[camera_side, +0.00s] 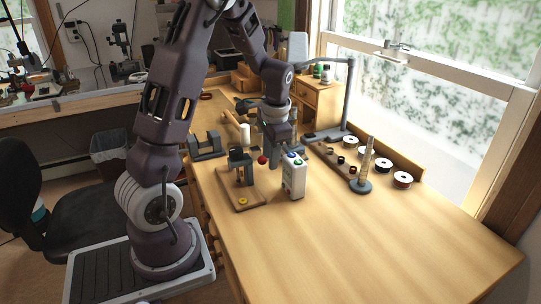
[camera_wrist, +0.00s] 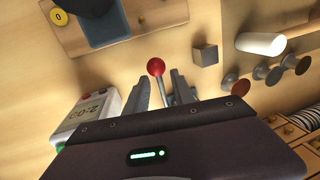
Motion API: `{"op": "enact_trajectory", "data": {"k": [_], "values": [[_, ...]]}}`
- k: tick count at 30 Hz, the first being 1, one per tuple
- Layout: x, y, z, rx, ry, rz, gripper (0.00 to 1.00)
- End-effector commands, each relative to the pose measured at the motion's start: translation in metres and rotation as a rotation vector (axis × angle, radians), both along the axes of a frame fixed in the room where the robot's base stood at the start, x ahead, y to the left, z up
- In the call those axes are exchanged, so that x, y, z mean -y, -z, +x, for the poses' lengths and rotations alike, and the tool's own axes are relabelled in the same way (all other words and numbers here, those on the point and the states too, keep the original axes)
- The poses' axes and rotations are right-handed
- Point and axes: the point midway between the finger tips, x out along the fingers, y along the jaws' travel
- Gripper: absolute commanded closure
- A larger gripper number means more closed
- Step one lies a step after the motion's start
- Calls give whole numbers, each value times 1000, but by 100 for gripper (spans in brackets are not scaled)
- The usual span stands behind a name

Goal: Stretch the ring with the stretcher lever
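The stretcher (camera_side: 237,158) is a dark block on a wooden board in the side view; part of it (camera_wrist: 105,25) shows at the top left of the wrist view. Its lever ends in a red ball (camera_side: 263,159), which also shows in the wrist view (camera_wrist: 156,67). My gripper (camera_wrist: 161,80) has its two grey fingers apart, with the lever's metal shaft between them in the picture. The ball lies just past the fingertips. I cannot tell whether either finger touches the lever. I cannot make out the ring on the stretcher.
A white meter box (camera_side: 294,176) with coloured buttons stands close right of the stretcher; its display shows in the wrist view (camera_wrist: 90,115). A yellow disc (camera_side: 243,201) lies on the board's front. A tapered mandrel (camera_side: 365,165) stands right. The front right table is clear.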

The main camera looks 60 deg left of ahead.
Motion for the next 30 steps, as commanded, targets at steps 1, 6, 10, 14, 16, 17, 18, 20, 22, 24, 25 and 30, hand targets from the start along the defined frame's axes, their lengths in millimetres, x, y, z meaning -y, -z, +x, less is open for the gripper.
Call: {"op": "enact_trajectory", "data": {"k": [1,6,10,14,16,17,18,20,22,24,25,30], "values": [[0,0,0,0,0,0,70],[0,0,0,0,0,0,90],[0,0,0,0,0,0,100],[0,-1,0,0,0,0,100],[0,-1,0,-1,0,-1,100],[0,-1,-1,-1,0,-1,100],[0,-1,-1,-1,0,-1,100],[0,0,-1,-2,0,-1,100],[0,0,-1,-2,-1,-1,100],[0,0,-1,-2,-1,-1,100],[0,0,-1,-2,-1,-1,100],[0,0,-1,-3,-2,-1,100]]}}
